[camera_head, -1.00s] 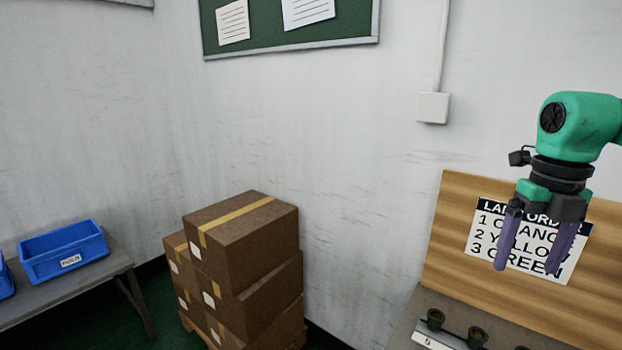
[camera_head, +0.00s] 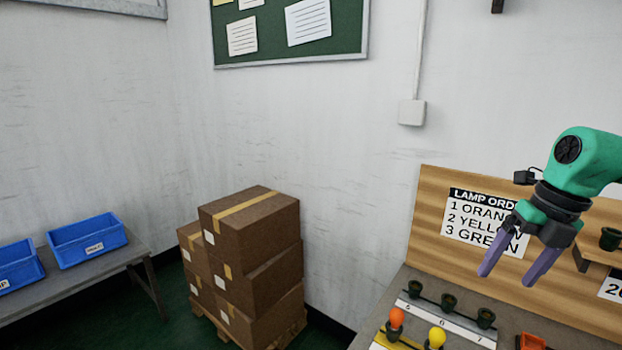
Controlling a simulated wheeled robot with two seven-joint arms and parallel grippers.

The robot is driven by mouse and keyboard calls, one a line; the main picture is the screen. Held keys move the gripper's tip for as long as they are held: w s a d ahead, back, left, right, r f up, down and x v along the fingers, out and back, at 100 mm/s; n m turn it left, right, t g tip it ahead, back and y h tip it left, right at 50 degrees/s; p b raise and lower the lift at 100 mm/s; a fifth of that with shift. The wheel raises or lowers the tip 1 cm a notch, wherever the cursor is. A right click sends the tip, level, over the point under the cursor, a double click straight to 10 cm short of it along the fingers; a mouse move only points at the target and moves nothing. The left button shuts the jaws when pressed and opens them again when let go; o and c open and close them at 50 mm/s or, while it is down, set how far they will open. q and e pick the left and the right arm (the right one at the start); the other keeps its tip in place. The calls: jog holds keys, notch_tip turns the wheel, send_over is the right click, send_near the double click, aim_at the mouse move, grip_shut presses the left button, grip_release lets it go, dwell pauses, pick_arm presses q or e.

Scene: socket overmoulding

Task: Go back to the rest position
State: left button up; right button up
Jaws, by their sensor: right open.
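My right gripper (camera_head: 508,273) is at the right of the head view, with its two purple fingers spread apart and nothing between them. It hangs in the air in front of the wooden board, above the work table, and partly covers the lamp order sheet (camera_head: 470,215). My left gripper is not in view. An orange lamp (camera_head: 396,317) and a yellow lamp (camera_head: 436,338) stand at the bottom of the view. Behind them is a pale strip (camera_head: 462,324) with several dark sockets.
Stacked cardboard boxes (camera_head: 250,230) stand on a pallet left of the work table. Blue bins (camera_head: 88,240) sit on a grey bench at the far left. The wooden board (camera_head: 425,220) rises behind the work table, with a small shelf and dark socket (camera_head: 610,240) at right.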

jog(key=w+f+m+t+y, duration=0.1)
jog(key=w+f+m+t, duration=0.3)
jog(key=f+m+t, duration=0.35)
jog(key=w+f+m+t+y, duration=0.1)
jog(key=w+f+m+t, duration=0.3)
jog(key=f+m, duration=0.55)
jog(key=s+a+f+m+g+h, duration=0.3)
jog(key=s+f+m+g+h, duration=0.25)
jog(key=s+f+m, duration=0.65)
jog(key=s+a+f+m+g+y, duration=0.25)
jog(key=s+a+f+g, duration=0.2)
jog(key=s+a, duration=0.5)
jog(key=s+d+f+g+b, duration=0.1)
jog(key=s+f+b, duration=0.25)
jog(key=f, duration=1.25)
jog(key=s+d+f+b, duration=0.15)
jog(key=f+b, duration=0.25)
jog(key=f, duration=1.2)
pick_arm(q)
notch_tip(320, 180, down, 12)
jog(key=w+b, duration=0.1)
jog(key=b, duration=0.3)
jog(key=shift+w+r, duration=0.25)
pick_arm(e)
jog(key=s+d+f+g, duration=0.1)
jog(key=s+d+f, duration=0.1)
jog(key=s+f, duration=1.4)
jog(key=shift+f+h, duration=0.25)
jog(key=shift+h, duration=0.15)
